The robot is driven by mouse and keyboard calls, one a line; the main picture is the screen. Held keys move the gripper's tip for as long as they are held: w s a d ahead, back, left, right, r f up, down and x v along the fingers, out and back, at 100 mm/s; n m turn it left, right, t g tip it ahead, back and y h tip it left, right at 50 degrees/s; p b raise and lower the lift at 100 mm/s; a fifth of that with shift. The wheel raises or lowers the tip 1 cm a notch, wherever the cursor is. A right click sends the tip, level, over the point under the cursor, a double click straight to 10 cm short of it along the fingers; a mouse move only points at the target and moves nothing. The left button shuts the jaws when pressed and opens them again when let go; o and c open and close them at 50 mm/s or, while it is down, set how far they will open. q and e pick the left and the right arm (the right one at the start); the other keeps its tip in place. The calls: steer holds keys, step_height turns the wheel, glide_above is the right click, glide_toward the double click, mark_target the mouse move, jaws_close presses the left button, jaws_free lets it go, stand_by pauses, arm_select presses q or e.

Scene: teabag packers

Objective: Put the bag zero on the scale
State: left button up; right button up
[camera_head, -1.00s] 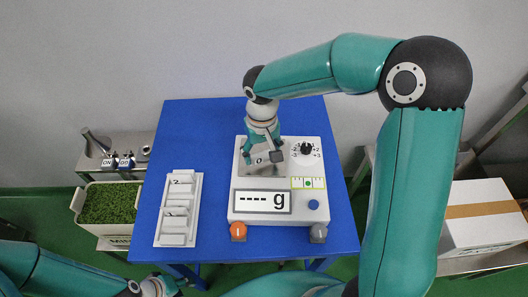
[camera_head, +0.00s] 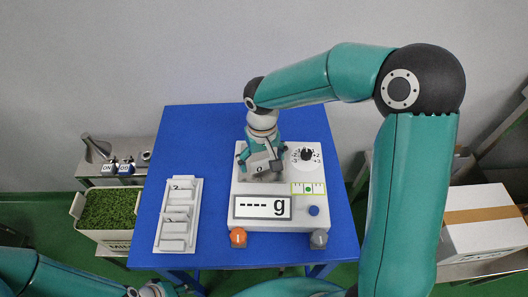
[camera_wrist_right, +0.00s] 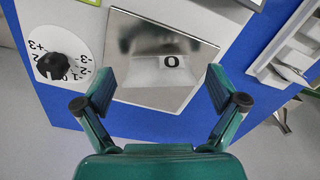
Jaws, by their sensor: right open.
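The bag zero, a white bag marked 0 (camera_head: 260,169), lies on the metal plate of the scale (camera_head: 237,189). In the right wrist view the bag (camera_wrist_right: 172,64) rests on the shiny plate (camera_wrist_right: 150,96), near its middle. My right gripper (camera_head: 259,163) is open over the plate, with its fingers on either side of the bag. In the wrist view its open fingers (camera_wrist_right: 160,90) are well apart with nothing between them. My left gripper (camera_head: 150,290) only partly shows at the bottom edge, and its jaws cannot be made out.
A white tray (camera_head: 157,240) with several white bags stands left of the scale on the blue table (camera_head: 215,125). The scale display reads dashes and g. An orange button (camera_head: 238,236) and a grey button (camera_head: 318,238) are at the table's front. A box (camera_head: 470,225) stands right.

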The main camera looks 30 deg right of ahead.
mark_target(262, 159)
step_height(262, 159, up, 12)
stand_by(0.5)
stand_by(0.4)
